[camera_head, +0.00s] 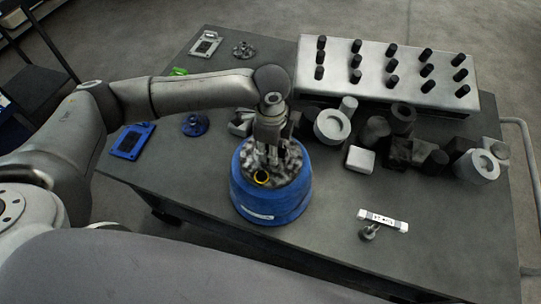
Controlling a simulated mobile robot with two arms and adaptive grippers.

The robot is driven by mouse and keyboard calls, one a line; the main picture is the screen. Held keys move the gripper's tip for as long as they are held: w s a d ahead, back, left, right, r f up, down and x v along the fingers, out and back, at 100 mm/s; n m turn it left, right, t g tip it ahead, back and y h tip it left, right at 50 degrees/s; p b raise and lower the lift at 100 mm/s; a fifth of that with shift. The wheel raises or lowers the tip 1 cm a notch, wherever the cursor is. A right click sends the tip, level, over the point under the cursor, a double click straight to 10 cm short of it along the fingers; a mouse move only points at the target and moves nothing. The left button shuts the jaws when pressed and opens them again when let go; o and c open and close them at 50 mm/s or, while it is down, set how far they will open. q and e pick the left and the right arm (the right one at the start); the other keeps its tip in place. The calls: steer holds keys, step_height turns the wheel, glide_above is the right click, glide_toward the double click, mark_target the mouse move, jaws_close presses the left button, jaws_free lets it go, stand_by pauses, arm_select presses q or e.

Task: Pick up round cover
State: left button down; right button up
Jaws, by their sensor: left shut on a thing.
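My left gripper (268,153) points down over a round blue tub (270,206) full of grey metal pieces. It is shut on a grey part among or just above these pieces; the fingers hide most of it and I cannot tell its shape. A blue round flanged cover (195,124) lies on the table left of the tub. A similar grey round piece (244,50) lies at the back. My right gripper is not in view.
A light rack (390,88) with rows of black pegs stands at the back right. In front of it are several cylinders and blocks (360,159). A blue plate (132,140) and a grey plate (205,44) lie left. A white-labelled part (383,220) lies right; the front right is mostly clear.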

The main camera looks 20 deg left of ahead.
arm_select(q)
steer(key=shift+a+f, duration=0.1)
steer(key=shift+f, duration=0.45)
steer(key=shift+w+r+b, duration=0.25)
steer(key=shift+r+b, duration=0.15)
steer(key=shift+r, duration=0.1)
steer(key=r, duration=0.2)
steer(key=shift+s+r, duration=0.2)
steer(key=shift+r, duration=0.1)
steer(key=s+d+r+p, duration=0.1)
steer(key=s+r+p, duration=0.4)
steer(key=s+r, duration=0.8)
steer(key=shift+s+r, duration=0.25)
steer(key=shift+r, duration=0.55)
